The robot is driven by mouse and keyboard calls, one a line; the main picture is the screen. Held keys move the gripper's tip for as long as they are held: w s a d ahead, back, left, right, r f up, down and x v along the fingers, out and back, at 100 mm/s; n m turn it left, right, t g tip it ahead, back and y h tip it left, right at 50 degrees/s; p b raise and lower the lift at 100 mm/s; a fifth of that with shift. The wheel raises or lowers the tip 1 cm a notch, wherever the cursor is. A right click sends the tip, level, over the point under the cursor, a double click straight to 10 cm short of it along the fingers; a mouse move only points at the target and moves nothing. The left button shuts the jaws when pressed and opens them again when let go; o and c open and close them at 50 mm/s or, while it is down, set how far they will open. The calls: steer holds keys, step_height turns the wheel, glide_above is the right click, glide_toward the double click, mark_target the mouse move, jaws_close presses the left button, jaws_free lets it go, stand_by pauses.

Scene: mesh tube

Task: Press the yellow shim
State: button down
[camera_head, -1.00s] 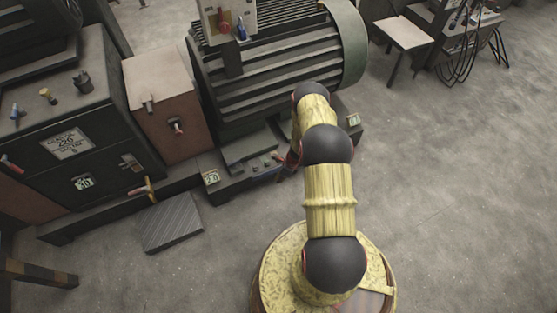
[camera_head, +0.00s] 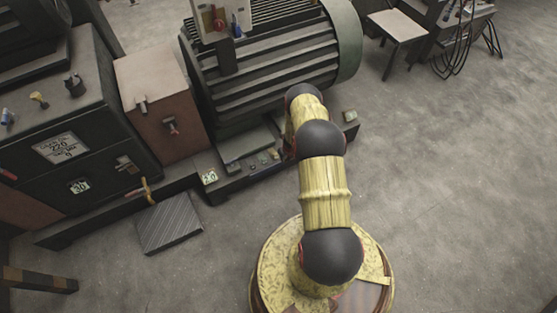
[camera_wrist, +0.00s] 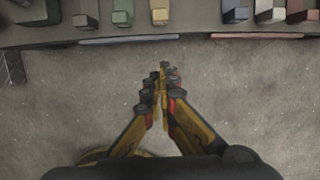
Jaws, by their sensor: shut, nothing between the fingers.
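The yellow shim (camera_wrist: 159,10) is a small block at the top edge of the wrist view, on the dark ledge, cut off by the frame. It stands between a green block (camera_wrist: 122,12) on its left and a blue block (camera_wrist: 235,11) further right. My gripper (camera_wrist: 163,72) is shut and empty, with its fingertips below the ledge in the picture, in line with the yellow shim and apart from it. In the head view my arm hides most of the gripper, and I cannot pick out the yellow shim there.
More blocks line the ledge (camera_wrist: 200,32), including a dark one (camera_wrist: 86,14), a pale one (camera_wrist: 268,11) and a reddish one (camera_wrist: 301,11). In the head view, a large ribbed motor (camera_head: 262,75) rises behind the ledge. Open floor (camera_head: 450,190) lies to the right.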

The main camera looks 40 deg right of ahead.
mark_target(276, 156)
steer(key=w+d+f+b, duration=0.1)
steer(key=w+f+b, duration=0.5)
steer(key=f+b, duration=0.3)
steer(key=shift+d+f, duration=0.2)
steer(key=shift+f, duration=0.1)
stand_by(0.3)
steer(key=shift+r, duration=0.1)
stand_by(0.3)
